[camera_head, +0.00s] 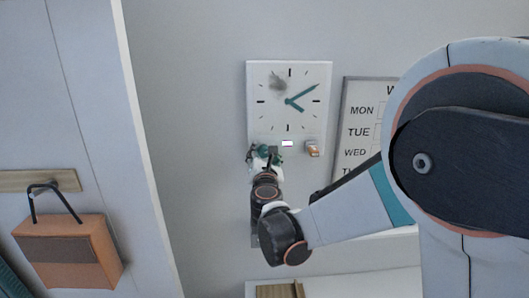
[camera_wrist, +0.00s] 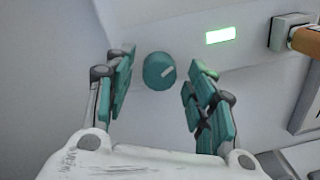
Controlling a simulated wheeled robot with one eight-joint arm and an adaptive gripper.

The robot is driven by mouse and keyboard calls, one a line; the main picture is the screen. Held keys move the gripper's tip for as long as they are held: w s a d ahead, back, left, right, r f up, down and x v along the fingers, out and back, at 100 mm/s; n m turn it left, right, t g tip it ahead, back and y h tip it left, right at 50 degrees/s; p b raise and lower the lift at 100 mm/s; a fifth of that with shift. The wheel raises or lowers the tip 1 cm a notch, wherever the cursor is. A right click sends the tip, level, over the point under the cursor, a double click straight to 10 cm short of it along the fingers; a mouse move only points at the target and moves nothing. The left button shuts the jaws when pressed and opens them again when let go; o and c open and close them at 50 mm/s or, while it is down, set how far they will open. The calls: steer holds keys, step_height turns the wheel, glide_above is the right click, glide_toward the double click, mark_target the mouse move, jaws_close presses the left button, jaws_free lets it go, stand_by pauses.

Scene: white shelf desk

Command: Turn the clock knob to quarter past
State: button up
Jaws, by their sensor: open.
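A square white clock (camera_head: 270,120) hangs on the wall in the head view. Its longer teal hand points to the upper right, near the two o'clock mark; the shorter one points to the lower right, near four. My gripper (camera_head: 264,153) is at the clock's lower left edge. My open gripper (camera_wrist: 165,62) has one finger on either side of the knob, with gaps showing. In the head view my gripper hides the knob.
A small lit display (camera_head: 287,143) and an orange-brown plug-like part (camera_head: 312,149) are right of my gripper on the clock's lower edge. A weekday board (camera_head: 358,110) hangs close on the right. An orange bag (camera_head: 70,252) hangs at the lower left.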

steer(key=shift+s+r, duration=0.1)
steer(key=shift+s, duration=0.05)
steer(key=c, duration=1.1)
steer(key=shift+o, duration=0.2)
steer(key=shift+m+b, duration=0.75)
steer(key=shift+m, duration=0.25)
steer(key=shift+m+b, duration=0.9)
steer(key=shift+m, duration=1)
